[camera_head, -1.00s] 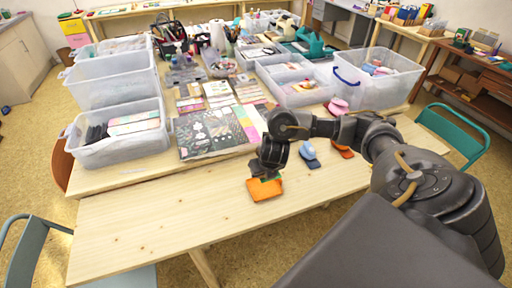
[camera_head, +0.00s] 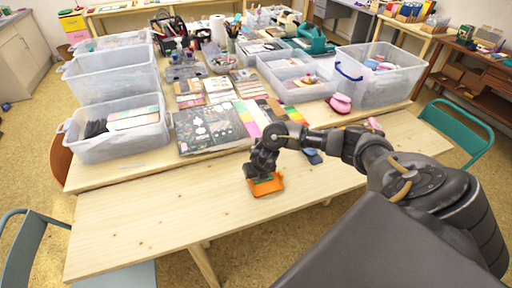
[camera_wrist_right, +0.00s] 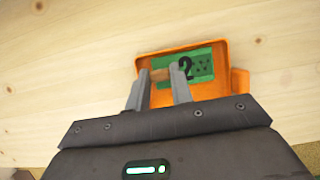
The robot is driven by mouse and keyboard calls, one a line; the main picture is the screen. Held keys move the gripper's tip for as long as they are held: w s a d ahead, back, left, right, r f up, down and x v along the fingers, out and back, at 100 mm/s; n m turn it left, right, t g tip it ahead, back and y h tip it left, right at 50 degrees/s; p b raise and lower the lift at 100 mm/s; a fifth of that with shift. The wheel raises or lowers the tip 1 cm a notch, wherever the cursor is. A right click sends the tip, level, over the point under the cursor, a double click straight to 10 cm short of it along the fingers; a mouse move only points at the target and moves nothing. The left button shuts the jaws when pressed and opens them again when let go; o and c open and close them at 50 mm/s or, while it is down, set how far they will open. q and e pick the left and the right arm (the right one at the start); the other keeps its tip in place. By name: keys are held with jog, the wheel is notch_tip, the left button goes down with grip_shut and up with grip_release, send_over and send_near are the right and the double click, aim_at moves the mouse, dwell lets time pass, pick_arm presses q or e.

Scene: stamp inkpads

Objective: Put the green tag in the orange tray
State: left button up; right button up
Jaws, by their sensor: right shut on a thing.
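The orange tray (camera_head: 276,186) lies on the front part of the wooden table. It also shows in the right wrist view (camera_wrist_right: 215,90). The green tag (camera_wrist_right: 203,66) has a black "2" and dark dots, and lies within the tray's outline. I cannot tell if it touches the tray floor. My right gripper (camera_wrist_right: 161,76) is shut on the tag's small brown grip. In the head view the right gripper (camera_head: 258,175) is low over the tray and mostly hides the tag. My left gripper is not in view.
A blue item (camera_head: 313,157) lies right of the tray, partly behind my right arm. A patterned sheet (camera_head: 208,128) and clear bins (camera_head: 118,143) stand behind. An orange piece (camera_wrist_right: 240,82) touches the tray's right side in the wrist view. The table's left front is clear.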

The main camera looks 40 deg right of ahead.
jog(key=o, duration=0.5)
jog(key=shift+f, duration=0.1)
jog(key=shift+r, duration=0.35)
jog(key=p+v, duration=0.4)
jog(key=v, duration=0.7)
jog(key=shift+s+a+r, duration=0.1)
jog(key=shift+s+r, duration=0.1)
jog(key=shift+r, duration=0.05)
